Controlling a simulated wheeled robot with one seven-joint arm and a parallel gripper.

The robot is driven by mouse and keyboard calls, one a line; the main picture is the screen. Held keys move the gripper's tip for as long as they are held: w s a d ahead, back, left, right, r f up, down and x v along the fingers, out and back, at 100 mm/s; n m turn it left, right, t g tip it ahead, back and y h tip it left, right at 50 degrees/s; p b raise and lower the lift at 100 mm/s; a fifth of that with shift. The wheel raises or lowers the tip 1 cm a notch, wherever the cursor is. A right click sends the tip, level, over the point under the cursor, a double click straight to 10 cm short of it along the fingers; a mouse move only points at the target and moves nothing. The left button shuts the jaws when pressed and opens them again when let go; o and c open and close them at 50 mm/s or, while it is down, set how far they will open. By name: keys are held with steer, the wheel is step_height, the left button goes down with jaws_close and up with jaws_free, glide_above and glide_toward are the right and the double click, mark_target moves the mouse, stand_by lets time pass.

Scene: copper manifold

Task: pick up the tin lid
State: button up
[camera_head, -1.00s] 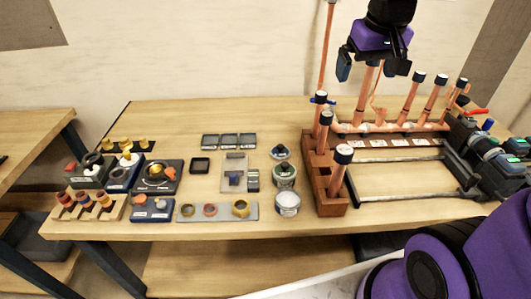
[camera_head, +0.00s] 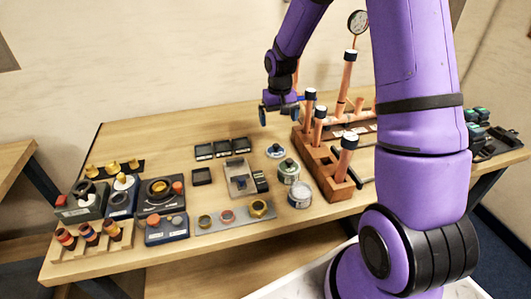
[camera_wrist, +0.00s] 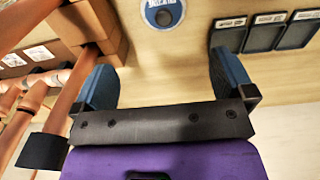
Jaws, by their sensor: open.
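The tin lid (camera_head: 275,151), a small round blue-rimmed disc with a dark centre, lies flat on the table just behind the tins. In the wrist view the lid (camera_wrist: 164,12) is at the top edge, partly cut off, with pale lettering on it. My gripper (camera_head: 279,113) is in the air behind and above the lid. In the wrist view its two blue fingers (camera_wrist: 164,80) are wide apart with nothing between them, and the lid is ahead of the gap.
An open tin (camera_head: 300,195) and a green-topped tin (camera_head: 288,171) stand in front of the lid. A wooden block with copper pipes (camera_head: 318,165) rises close on the right. Small dark trays (camera_head: 222,148) lie to the left. Bare table lies behind the lid.

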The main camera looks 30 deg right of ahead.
mark_target(276, 145)
steer(key=shift+w+a+f, duration=0.15)
steer(key=shift+f, duration=0.35)
steer(key=shift+w+a+f, duration=0.1)
steer(key=shift+f, duration=0.35)
step_height(276, 145, down, 6)
steer(key=shift+a+r, duration=0.1)
steer(key=shift+r, duration=0.15)
steer(key=shift+s+f, duration=0.15)
steer(key=shift+f, duration=2.45)
steer(key=shift+c, duration=0.5)
steer(key=c, duration=0.7)
